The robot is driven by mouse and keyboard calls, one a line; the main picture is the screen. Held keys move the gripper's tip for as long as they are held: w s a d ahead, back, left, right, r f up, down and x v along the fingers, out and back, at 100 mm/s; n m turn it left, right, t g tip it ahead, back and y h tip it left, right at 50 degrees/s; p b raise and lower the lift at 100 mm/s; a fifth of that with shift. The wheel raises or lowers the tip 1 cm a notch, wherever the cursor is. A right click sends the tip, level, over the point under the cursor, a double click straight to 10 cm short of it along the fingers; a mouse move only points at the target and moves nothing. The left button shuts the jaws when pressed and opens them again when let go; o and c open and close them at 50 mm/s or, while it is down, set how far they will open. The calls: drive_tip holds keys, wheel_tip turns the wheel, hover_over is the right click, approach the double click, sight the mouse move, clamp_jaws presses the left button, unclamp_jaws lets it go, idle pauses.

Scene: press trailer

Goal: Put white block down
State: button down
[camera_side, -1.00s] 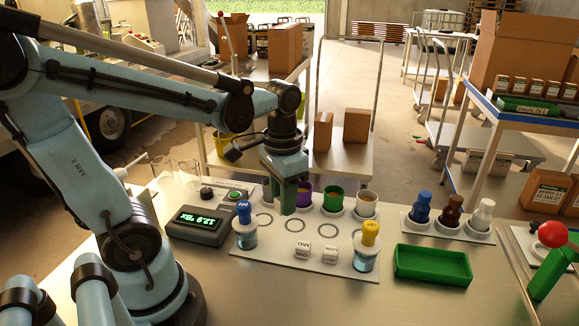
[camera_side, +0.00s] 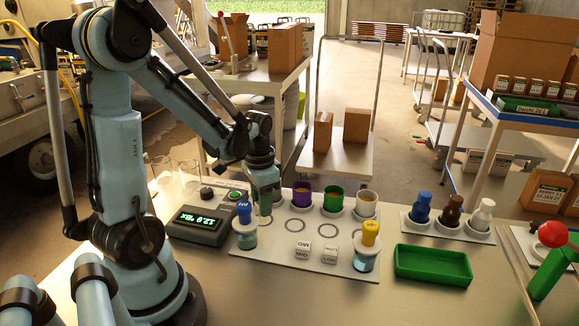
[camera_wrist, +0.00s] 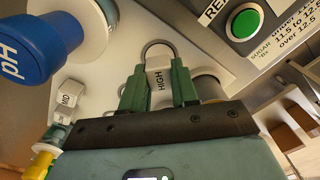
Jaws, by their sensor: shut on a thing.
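A white block marked HIGH (camera_wrist: 158,84) sits between the green fingers of my gripper (camera_wrist: 158,72) in the wrist view, with the fingers shut on it. A ring outline on the white board (camera_wrist: 115,75) shows just beyond the block. In the side view my gripper (camera_side: 265,207) is low over the left end of the board (camera_side: 290,262), at the leftmost ring. The held block is hidden there, and I cannot tell whether it touches the board. Two other white blocks, one (camera_side: 303,251) and another (camera_side: 330,254), rest at the board's front.
A blue-topped pH bottle (camera_side: 244,228) stands close in front of my gripper. The meter (camera_side: 198,227) is to its left. Purple (camera_side: 302,196), green (camera_side: 334,198) and pale (camera_side: 366,204) cups line the board's back. A yellow-topped bottle (camera_side: 369,246) and green tray (camera_side: 432,265) are to the right.

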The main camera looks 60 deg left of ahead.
drive_tip(key=shift+f, duration=0.95)
drive_tip(key=shift+f, duration=0.1)
drive_tip(key=c, duration=0.9)
unclamp_jaws()
drive_tip(key=shift+o, duration=0.2)
wheel_tip(320, 180, up, 12)
drive_tip(key=shift+f, duration=0.25)
drive_tip(key=w+d+r+t, duration=0.1)
drive_tip(key=d+t, duration=0.6)
drive_tip(key=d, duration=0.7)
drive_tip(key=shift+w+d+r, duration=0.2)
drive_tip(key=shift+w+d, duration=0.1)
drive_tip(key=shift+d, duration=0.1)
